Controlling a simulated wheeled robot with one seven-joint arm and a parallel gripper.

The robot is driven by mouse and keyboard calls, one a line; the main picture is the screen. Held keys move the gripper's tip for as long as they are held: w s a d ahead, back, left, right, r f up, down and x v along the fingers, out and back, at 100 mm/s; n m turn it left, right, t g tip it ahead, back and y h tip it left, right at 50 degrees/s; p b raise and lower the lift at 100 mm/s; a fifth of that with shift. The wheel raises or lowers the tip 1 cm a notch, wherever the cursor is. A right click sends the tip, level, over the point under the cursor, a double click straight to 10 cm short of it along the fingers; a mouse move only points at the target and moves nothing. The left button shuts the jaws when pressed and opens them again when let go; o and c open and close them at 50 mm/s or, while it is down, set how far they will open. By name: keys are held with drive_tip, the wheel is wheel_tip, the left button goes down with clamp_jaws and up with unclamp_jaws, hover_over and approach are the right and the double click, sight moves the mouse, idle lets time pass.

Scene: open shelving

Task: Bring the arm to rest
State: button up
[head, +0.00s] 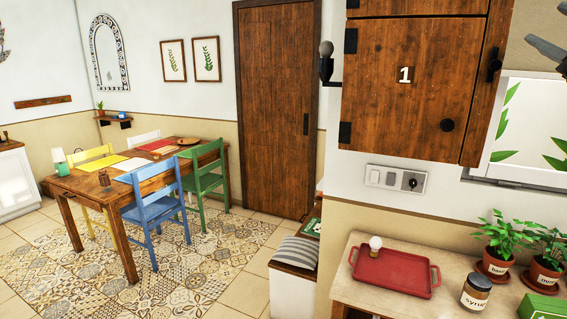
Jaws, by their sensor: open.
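My gripper (546,52) shows only in part at the top right corner of the head view. Its dark grey fingers are apart, with nothing seen between them. It is in the air in front of the wall and window, to the right of the wooden cabinet. The rest of my arm is outside the picture.
The wooden cabinet (412,80) marked 1 is shut. Below it, a counter (345,290) holds a red tray (395,272) with a light bulb (375,244), a syrup jar (475,293) and potted herbs (498,245). A dining table (130,190) with chairs stands at left; tiled floor lies between.

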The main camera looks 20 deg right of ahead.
drive_tip(key=a+f+m+h, duration=0.1)
drive_tip(key=a+f+m, duration=0.45)
drive_tip(key=f, duration=0.65)
drive_tip(key=s+a+f+m+h, duration=0.1)
drive_tip(key=a+f+m, duration=0.3)
drive_tip(key=a+f, duration=0.55)
drive_tip(key=a+f+m, duration=0.3)
drive_tip(key=f+m, duration=0.2)
drive_tip(key=f, duration=1)
drive_tip(key=s+a+f+n+g+y, duration=0.5)
drive_tip(key=s+a+f+y, duration=0.6)
drive_tip(key=s+a+f, duration=1)
drive_tip(key=s+a+n, duration=0.1)
drive_tip(key=a+n, duration=0.1)
drive_tip(key=shift+s+f+n+y, duration=0.25)
drive_tip(key=shift+n+y, duration=0.1)
drive_tip(key=shift+y, duration=0.05)
